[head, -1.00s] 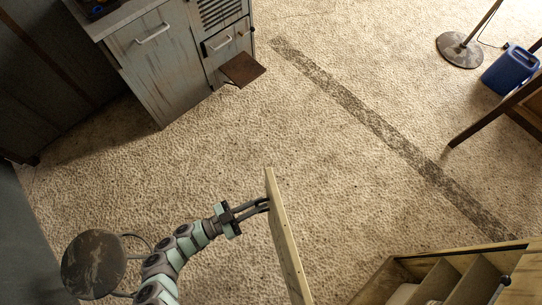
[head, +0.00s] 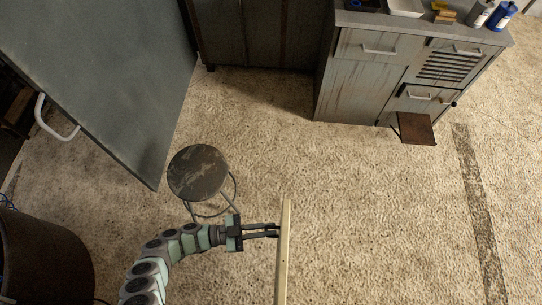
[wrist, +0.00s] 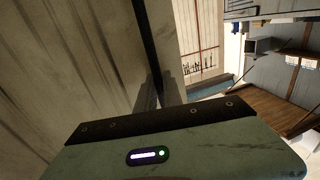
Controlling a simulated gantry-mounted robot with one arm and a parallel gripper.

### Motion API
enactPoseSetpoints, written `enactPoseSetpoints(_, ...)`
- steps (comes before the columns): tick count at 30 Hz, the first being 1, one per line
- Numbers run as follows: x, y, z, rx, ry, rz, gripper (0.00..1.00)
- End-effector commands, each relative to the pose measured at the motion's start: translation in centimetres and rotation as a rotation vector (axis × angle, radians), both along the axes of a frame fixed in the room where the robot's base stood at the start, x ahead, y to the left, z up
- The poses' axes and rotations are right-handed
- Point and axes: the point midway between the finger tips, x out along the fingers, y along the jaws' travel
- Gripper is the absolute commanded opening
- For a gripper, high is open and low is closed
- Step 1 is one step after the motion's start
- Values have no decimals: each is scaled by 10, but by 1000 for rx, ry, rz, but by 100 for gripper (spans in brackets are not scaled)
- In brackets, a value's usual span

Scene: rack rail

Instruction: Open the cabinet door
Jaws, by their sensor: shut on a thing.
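The cabinet door (head: 284,255) is a pale wooden panel, seen nearly edge-on at the bottom middle of the head view. It stands upright, and its lower part runs out of the picture. My gripper (head: 276,230) reaches it from the left, with its fingertips against the panel. In the wrist view the door's streaked wooden face (wrist: 65,60) fills the left side. A dark bar, the door handle (wrist: 147,40), runs down between my gripper's fingers (wrist: 160,95), which are shut on it. The cabinet body is out of view in the head view.
A round stool (head: 198,172) stands close behind my arm. A large grey panel with a white handle (head: 80,70) is at upper left, above a dark bin (head: 40,260). A grey cabinet (head: 365,80) with a brown flap (head: 414,128) stands at the back. Carpet right of the door is clear.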

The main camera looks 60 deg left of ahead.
Motion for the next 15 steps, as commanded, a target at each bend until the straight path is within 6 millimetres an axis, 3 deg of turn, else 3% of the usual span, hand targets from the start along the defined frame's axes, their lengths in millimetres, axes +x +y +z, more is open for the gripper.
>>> enactPoseSetpoints(13,-2,0,0,0,-1,3,0)
enactPoseSetpoints(14,-2,0,0,0,-1,3,12)
enactPoseSetpoints(15,-2,0,0,0,-1,3,15)
